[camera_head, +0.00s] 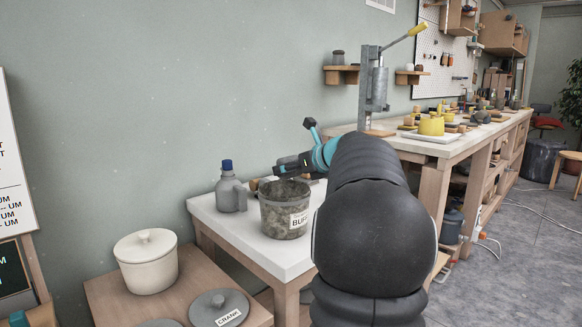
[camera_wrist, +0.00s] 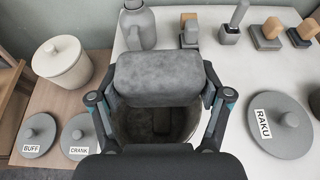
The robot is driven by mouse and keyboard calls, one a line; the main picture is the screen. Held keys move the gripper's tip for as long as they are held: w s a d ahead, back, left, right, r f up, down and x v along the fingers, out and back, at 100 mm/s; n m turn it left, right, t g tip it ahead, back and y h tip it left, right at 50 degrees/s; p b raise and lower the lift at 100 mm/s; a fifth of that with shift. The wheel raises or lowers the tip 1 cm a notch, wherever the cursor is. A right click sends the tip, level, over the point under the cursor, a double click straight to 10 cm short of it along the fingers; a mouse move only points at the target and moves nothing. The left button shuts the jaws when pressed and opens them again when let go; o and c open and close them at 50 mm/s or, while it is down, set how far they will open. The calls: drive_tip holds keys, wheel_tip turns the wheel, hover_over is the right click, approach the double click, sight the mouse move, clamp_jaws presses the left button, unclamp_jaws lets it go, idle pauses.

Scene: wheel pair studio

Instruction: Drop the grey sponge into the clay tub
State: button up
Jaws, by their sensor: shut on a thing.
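The grey sponge (camera_wrist: 158,78) is a soft grey block, gripped by its two ends between the fingers of my gripper (camera_wrist: 159,92) in the wrist view. The clay tub (camera_head: 284,212) is a mottled grey-green bucket with a partly hidden white label, standing on the white table in the head view. In the wrist view its open mouth (camera_wrist: 128,126) shows below the sponge, partly covered by the sponge and my gripper. In the head view my gripper (camera_head: 291,166) is above the tub's back rim; the sponge cannot be made out clearly there.
A grey jug with a blue cap (camera_head: 229,190) stands left of the tub. A lidded cream pot (camera_head: 147,264) and grey lids (camera_head: 219,306) sit on the lower wooden surface. A RAKU lid (camera_wrist: 280,126) lies right of the tub, with wooden-handled tools (camera_wrist: 268,33) behind.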

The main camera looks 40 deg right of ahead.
drive_tip(key=o, duration=1)
drive_tip(key=shift+s, duration=0.1)
drive_tip(key=v, duration=1.1)
drive_tip(key=shift+s+r, duration=0.15)
drive_tip(key=shift+s, duration=0.25)
drive_tip(key=s+a+f+n+g, duration=0.15)
drive_tip(key=a+f+n, duration=0.3)
drive_tip(key=a, duration=0.45)
drive_tip(key=s+a+f+n+g+y, duration=0.1)
drive_tip(key=a+f+n+g, duration=0.15)
drive_tip(key=a+n, duration=0.45)
drive_tip(key=s+a+f+n+g, duration=0.1)
drive_tip(key=a+f+n, duration=0.3)
drive_tip(key=a, duration=0.6)
drive_tip(key=s+a+f+n+g+h, duration=0.1)
drive_tip(key=s+a+f+n, duration=0.4)
drive_tip(key=n, duration=0.5)
drive_tip(key=s+a+f+n+g+h, duration=0.1)
drive_tip(key=s+a+f+n, duration=0.5)
drive_tip(key=s+f+n, duration=0.2)
drive_tip(key=shift+s+n+g, duration=0.4)
drive_tip(key=shift+s+n, duration=0.45)
drive_tip(key=shift+s, duration=0.4)
